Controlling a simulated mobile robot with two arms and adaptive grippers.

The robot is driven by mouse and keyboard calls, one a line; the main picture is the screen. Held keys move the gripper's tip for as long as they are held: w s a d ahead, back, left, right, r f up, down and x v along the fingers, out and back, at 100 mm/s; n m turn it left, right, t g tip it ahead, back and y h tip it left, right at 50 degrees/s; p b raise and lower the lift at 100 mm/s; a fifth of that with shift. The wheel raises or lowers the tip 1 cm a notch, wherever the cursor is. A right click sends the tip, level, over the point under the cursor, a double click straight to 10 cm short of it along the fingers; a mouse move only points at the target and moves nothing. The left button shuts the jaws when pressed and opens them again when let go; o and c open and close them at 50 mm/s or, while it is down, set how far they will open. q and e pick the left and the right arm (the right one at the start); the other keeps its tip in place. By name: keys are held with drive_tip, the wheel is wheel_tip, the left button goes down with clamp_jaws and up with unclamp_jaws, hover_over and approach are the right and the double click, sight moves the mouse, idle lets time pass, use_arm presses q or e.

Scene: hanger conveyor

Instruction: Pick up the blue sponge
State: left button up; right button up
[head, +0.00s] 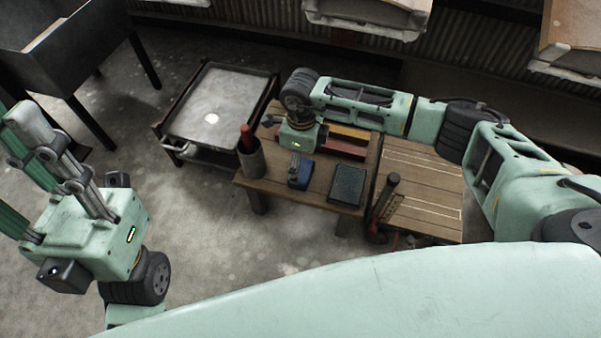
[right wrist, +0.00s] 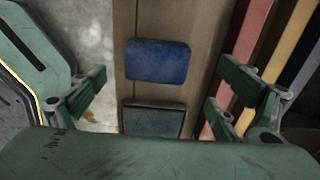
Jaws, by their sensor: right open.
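The blue sponge (head: 299,175) lies on the wooden table, left of a dark framed pad (head: 347,185). In the right wrist view the sponge (right wrist: 157,61) is a rounded blue block in the middle, above the pad (right wrist: 152,121). My right gripper (head: 297,150) points down over the table by the sponge, and part of it overlaps the sponge in the head view.
The wooden table (head: 270,187) also bears a cup (head: 251,160) with a red-handled item at the left and several coloured bars (head: 349,135) at the back. A metal cart (head: 218,100) stands to the left. A dark upright tool (head: 386,195) stands right of the pad.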

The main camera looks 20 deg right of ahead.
sight(301, 170)
drive_tip(key=f+b, duration=0.1)
drive_tip(key=f, duration=0.1)
drive_tip(key=f+b, duration=0.1)
drive_tip(key=f, duration=0.2)
drive_tip(key=shift+s+a, duration=0.15)
drive_tip(key=shift+s, duration=0.05)
drive_tip(key=shift+c, duration=0.3)
drive_tip(key=c, duration=1)
